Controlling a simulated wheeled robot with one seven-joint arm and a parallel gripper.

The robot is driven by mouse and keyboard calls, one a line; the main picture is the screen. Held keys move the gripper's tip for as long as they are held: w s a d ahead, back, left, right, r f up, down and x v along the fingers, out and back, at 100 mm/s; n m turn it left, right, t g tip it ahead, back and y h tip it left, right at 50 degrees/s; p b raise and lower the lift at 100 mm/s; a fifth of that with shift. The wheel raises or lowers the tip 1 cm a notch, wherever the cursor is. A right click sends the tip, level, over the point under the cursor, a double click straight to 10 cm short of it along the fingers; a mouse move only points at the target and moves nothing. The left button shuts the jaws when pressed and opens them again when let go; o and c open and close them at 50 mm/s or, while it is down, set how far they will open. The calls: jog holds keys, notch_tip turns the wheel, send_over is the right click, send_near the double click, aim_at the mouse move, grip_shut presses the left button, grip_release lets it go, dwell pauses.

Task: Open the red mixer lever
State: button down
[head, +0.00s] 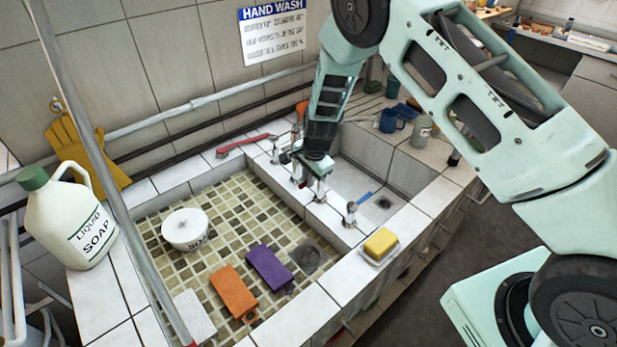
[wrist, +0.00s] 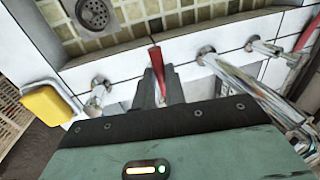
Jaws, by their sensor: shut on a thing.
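The red mixer lever (wrist: 155,58) shows in the wrist view as a narrow red bar standing out beyond my fingertips, over the white tiled ledge. My gripper (wrist: 158,82) is shut on the lever, with a dark finger on each side of it. In the head view my gripper (head: 318,184) points down at the ledge between the two basins. There my wrist and fingers mostly hide the lever. A chrome spout (wrist: 252,92) runs to the right of my fingers in the wrist view. The lever's base and mounting are hidden behind my gripper.
Chrome fittings (head: 350,213) stand along the ledge close to my gripper. A yellow sponge (head: 380,242) sits at the front corner. A red-handled brush (head: 247,143) lies behind.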

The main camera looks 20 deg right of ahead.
jog(key=shift+f, duration=0.1)
jog(key=s+d+n+g+b, duration=0.1)
jog(key=d+n+b, duration=0.2)
jog(key=n, duration=0.5)
jog(key=s+d+n+g+y+b, duration=0.1)
jog(key=d+n+b, duration=0.3)
jog(key=n, duration=0.5)
jog(key=shift+s+g+b, duration=0.15)
jog(key=shift+g+b, duration=0.25)
jog(key=shift+b, duration=0.65)
jog(key=shift+d, duration=0.1)
jog(key=c, duration=1.5)
grip_release()
jog(key=shift+o, duration=0.2)
